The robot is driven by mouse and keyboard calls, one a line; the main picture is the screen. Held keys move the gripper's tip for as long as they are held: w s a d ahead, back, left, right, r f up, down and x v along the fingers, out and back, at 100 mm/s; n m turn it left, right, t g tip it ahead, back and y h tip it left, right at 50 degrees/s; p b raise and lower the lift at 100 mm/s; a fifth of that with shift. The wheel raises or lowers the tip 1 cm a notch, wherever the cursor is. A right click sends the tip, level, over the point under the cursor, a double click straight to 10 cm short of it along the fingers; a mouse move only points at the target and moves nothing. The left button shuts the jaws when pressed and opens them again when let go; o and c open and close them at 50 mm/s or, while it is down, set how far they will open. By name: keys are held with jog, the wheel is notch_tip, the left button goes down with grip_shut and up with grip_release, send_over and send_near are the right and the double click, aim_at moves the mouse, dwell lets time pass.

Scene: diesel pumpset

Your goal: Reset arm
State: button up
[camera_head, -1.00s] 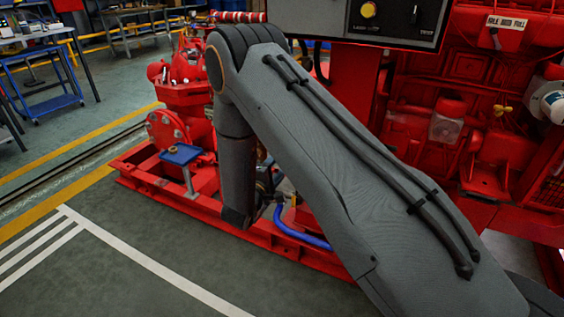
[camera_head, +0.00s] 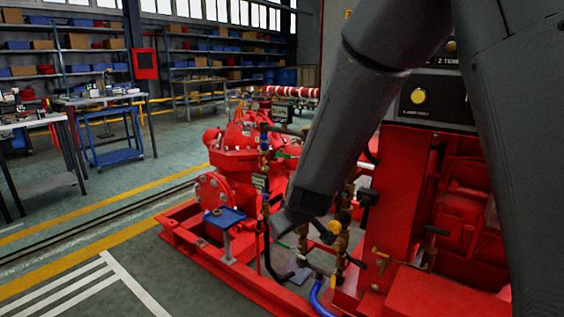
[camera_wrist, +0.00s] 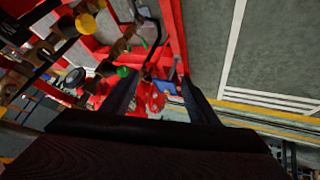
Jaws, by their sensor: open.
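My gripper shows in the wrist view (camera_wrist: 160,90) with its two dark fingers spread apart and nothing seen between them. In the head view my grey arm reaches down in front of the red pumpset (camera_head: 228,155), and its lower end is near the brass valves and pipes. Behind and between the fingers in the wrist view are red pump parts, a blue plate (camera_wrist: 165,87) and a green handle (camera_wrist: 123,71). My arm hides part of the pumpset and of the control panel.
The control panel (camera_head: 420,105) with a yellow knob stands right of my arm. Brass valves (camera_head: 340,235) and a blue hose (camera_head: 318,300) are close below. Work tables (camera_head: 100,100) and shelves (camera_head: 30,50) stand farther back. The floor at the left is open.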

jog(key=s+d+r+m+g, duration=0.1)
jog(key=s+d+r+g, duration=0.15)
jog(key=s, duration=0.75)
jog(key=s+d+r+m+g+h, duration=0.1)
jog(key=s+d+r+m+g, duration=0.2)
jog(key=s, duration=0.8)
jog(key=s+d+r+g, duration=0.1)
jog(key=s+d+g, duration=0.25)
jog(key=s, duration=0.65)
jog(key=d+r+m+t+p, duration=0.1)
jog(key=d+r+m+p, duration=0.2)
jog(key=d+r+p, duration=0.5)
jog(key=shift+w+d+h+p, duration=0.15)
jog(key=shift+d+h+p, duration=0.2)
jog(key=shift+p, duration=3.9)
